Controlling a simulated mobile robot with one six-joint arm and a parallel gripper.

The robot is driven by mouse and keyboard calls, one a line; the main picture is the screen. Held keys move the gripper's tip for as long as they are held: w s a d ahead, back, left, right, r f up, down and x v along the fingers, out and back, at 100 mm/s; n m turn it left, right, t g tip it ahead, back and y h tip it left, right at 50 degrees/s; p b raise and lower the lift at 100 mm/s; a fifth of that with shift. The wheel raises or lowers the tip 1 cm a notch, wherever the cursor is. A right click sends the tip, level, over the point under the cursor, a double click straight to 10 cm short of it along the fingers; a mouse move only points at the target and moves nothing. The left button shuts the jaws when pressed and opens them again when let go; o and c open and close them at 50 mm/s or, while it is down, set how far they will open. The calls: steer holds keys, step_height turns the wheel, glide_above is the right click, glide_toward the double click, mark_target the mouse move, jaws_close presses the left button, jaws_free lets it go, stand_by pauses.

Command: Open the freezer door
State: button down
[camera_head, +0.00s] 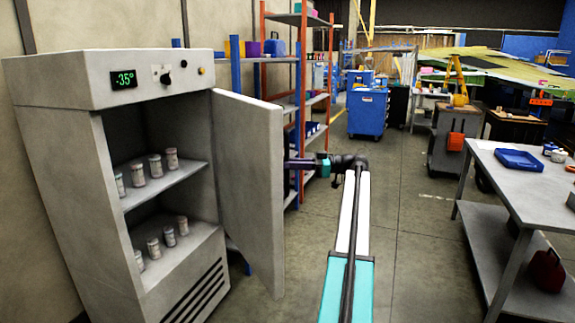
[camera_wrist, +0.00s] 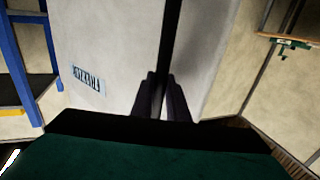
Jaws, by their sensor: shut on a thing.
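The grey freezer (camera_head: 60,130) stands at the left in the head view, with a green "-35°" display on its top panel. Its door (camera_head: 250,170) is hinged on the right and stands wide open. Several small jars show on two shelves inside. My gripper (camera_head: 292,165) is at the outer face of the door, partly hidden behind the door's edge. In the wrist view, my gripper (camera_wrist: 160,95) is shut on a dark vertical bar, the door handle (camera_wrist: 171,30), in front of the pale door face (camera_wrist: 110,45) with a "FREEZER" label.
An orange and blue shelf rack (camera_head: 300,90) stands just behind the door. A grey table (camera_head: 530,190) with a blue tray (camera_head: 519,159) is at the right. The floor between my arm and the table is clear.

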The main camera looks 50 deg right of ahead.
steer(key=shift+w+r, duration=0.1)
steer(key=c, duration=1.7)
jaws_free()
steer(key=shift+w, duration=0.15)
steer(key=shift+c, duration=0.2)
steer(key=b+v, duration=0.1)
steer(key=v, duration=1.3)
steer(key=shift+a, duration=0.1)
